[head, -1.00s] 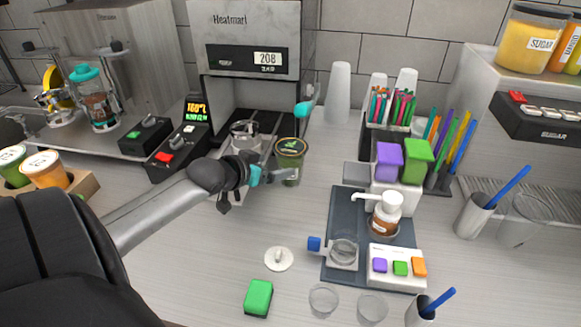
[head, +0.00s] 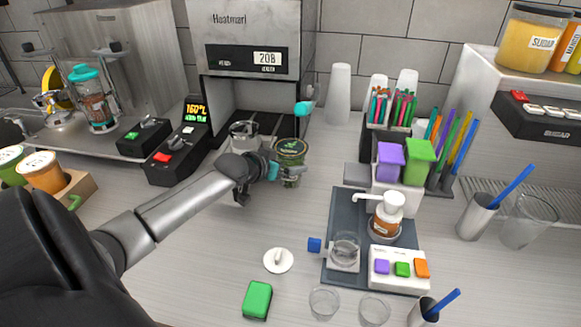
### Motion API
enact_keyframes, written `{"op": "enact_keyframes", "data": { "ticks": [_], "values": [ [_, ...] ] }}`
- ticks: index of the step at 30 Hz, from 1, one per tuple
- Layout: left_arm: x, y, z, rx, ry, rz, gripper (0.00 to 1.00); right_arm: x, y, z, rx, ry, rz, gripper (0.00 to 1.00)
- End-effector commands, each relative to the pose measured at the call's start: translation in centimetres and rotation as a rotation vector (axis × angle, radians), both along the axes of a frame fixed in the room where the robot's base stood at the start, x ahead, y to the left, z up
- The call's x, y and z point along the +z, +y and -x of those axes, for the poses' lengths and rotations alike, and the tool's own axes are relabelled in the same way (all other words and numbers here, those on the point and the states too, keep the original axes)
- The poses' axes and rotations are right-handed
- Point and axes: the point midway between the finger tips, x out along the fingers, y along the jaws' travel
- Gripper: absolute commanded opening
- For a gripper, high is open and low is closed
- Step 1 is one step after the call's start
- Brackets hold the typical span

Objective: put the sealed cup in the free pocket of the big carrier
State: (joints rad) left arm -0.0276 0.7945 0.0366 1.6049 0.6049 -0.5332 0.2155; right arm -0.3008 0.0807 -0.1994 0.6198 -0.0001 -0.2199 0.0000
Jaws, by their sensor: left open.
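The sealed cup (head: 291,150), dark green with a printed lid, stands upright on the counter in front of the Heatmart machine. My left gripper (head: 288,173) is open at the cup's lower part, its fingers reaching in from the left. The fingers overlap the cup in the picture, and I cannot tell whether they touch it. The cardboard carrier (head: 84,184) is at the left edge, with a green-sided cup and an orange cup in it. My arm and the picture edge hide part of it, and its free pocket is not clearly visible. My right gripper is not in view.
The sealing machine (head: 245,45) stands behind the cup, with a metal holder (head: 244,133) close on the left. A black control box (head: 177,155) is between machine and carrier. A white lid (head: 278,260) and green block (head: 257,299) lie in front. A dispenser tray (head: 340,215) is on the right.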

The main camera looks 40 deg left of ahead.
Motion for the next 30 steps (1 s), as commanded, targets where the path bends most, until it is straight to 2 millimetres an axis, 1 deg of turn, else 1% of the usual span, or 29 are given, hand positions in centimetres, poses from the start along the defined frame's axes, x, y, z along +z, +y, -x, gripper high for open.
{"op": "enact_keyframes", "data": {
  "ticks": [6,30],
  "values": [
    [0.01,-0.03,-0.02,0.000,0.000,0.001,0.99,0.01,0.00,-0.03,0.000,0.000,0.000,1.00],
    [-0.03,-0.03,0.01,0.000,0.001,0.001,0.09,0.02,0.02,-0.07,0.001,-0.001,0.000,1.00]
  ]
}}
